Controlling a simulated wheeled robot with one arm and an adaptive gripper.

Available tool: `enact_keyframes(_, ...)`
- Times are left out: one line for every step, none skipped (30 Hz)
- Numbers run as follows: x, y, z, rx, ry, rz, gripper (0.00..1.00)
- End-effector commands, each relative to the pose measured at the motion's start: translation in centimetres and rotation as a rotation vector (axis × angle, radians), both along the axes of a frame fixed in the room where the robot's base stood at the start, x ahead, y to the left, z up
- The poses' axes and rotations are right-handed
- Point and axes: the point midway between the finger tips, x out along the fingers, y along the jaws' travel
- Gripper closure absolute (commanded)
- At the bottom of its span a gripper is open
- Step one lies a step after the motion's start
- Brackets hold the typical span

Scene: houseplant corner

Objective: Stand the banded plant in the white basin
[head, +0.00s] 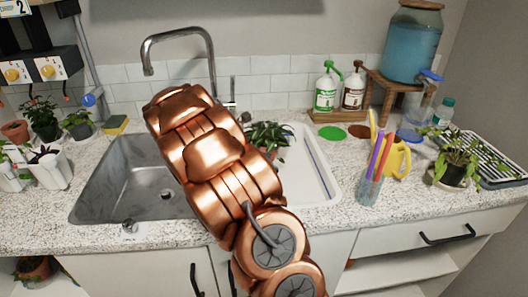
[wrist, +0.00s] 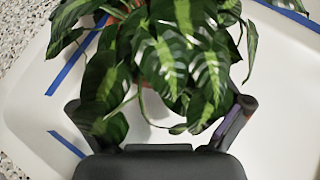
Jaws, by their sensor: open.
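A plant with dark green, pale-striped leaves (head: 268,136) stands in the white basin (head: 322,178), partly hidden behind my arm in the head view. I take it for the banded plant. In the wrist view its leaves (wrist: 175,55) fill the upper middle, and a bit of reddish pot shows between them. The basin's white floor (wrist: 285,90) spreads around it, with blue lines. My gripper (wrist: 165,122) is open, its fingers low on either side of the plant. Leaves hide most of the pot, so I cannot tell whether the fingers touch it. My arm hides the gripper in the head view.
A grey sink (head: 125,180) with a tall tap (head: 180,35) lies left of the basin. A glass of coloured sticks (head: 371,185), a yellow watering can (head: 396,158) and a trailing plant (head: 452,172) stand on the right. Leaves (wrist: 290,5) also show at the wrist view's upper right.

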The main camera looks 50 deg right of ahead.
Motion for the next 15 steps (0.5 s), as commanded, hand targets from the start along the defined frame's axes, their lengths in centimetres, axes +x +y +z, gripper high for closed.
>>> enact_keyframes(0.3, 1.0, 0.6, 0.000, -0.003, 0.006, 0.00)
enact_keyframes(0.4, 1.5, 1.0, 0.001, -0.003, 0.006, 0.00)
enact_keyframes(0.5, 2.1, 1.4, 0.000, -0.005, 0.007, 0.00)
enact_keyframes(0.6, 2.6, 1.8, 0.000, -0.005, 0.006, 0.00)
enact_keyframes(0.6, 3.0, 2.1, -0.001, -0.005, 0.005, 0.00)
enact_keyframes(0.7, 3.6, 2.5, -0.002, -0.005, 0.004, 0.00)
enact_keyframes(0.7, 4.0, 2.8, -0.002, -0.004, 0.004, 0.00)
enact_keyframes(0.8, 4.4, 3.0, -0.001, -0.004, 0.004, 0.00)
enact_keyframes(0.8, 4.8, 3.3, -0.001, -0.004, 0.004, 0.00)
enact_keyframes(0.9, 5.1, 3.5, -0.001, -0.005, 0.005, 0.00)
enact_keyframes(1.0, 5.3, 3.7, -0.001, -0.005, 0.005, 0.00)
enact_keyframes(1.0, 5.6, 3.9, -0.001, -0.005, 0.005, 0.00)
enact_keyframes(1.0, 5.8, 4.0, -0.001, -0.004, 0.004, 0.00)
enact_keyframes(1.0, 5.9, 4.1, -0.001, -0.004, 0.004, 0.00)
enact_keyframes(1.0, 6.1, 4.2, 0.000, -0.002, 0.002, 0.00)
